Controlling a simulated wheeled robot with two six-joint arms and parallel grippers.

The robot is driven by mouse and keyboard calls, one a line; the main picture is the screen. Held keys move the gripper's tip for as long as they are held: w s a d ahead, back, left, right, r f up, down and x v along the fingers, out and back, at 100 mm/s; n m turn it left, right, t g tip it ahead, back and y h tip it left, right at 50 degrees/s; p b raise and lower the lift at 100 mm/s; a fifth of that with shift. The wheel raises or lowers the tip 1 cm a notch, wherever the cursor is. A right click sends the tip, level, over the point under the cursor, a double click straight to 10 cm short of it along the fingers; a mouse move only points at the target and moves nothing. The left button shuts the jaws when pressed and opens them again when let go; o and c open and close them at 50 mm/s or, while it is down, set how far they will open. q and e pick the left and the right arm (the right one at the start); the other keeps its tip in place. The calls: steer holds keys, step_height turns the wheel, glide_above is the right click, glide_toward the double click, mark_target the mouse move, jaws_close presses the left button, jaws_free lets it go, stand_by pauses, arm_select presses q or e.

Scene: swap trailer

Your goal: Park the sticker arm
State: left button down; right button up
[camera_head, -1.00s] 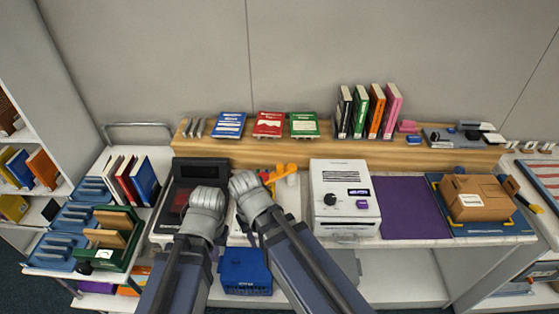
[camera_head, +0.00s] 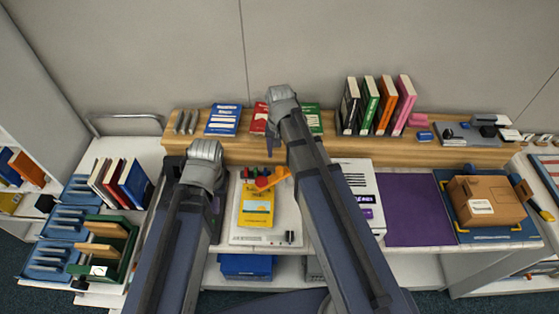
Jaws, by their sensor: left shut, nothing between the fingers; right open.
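The orange sticker arm (camera_head: 277,178) with a red round end lies across the back of a white station plate (camera_head: 264,237). It sits by the top edge of a yellow book (camera_head: 256,207), which lies flat on the plate. I cannot tell whether the arm touches the book. My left gripper (camera_head: 205,150) is shut and empty, over the black device left of the plate. My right gripper (camera_head: 281,93) is open, in front of the red and green books on the back ledge, beyond the sticker arm and apart from it. Its fingertips are hard to see.
A white machine (camera_head: 366,192) stands right of the plate, partly behind my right arm. A purple mat (camera_head: 416,212) and a cardboard box (camera_head: 486,198) are further right. Books line the wooden ledge (camera_head: 250,149). A blue crate (camera_head: 245,266) is below the table.

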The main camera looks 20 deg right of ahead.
mark_target(280, 169)
steer(key=shift+s+f, duration=0.1)
steer(key=shift+f, duration=0.1)
step_height(280, 169, down, 7)
steer(key=b, duration=0.8)
steer(key=shift+f, duration=0.2)
steer(key=shift+c, duration=0.3)
jaws_close()
stand_by(0.6)
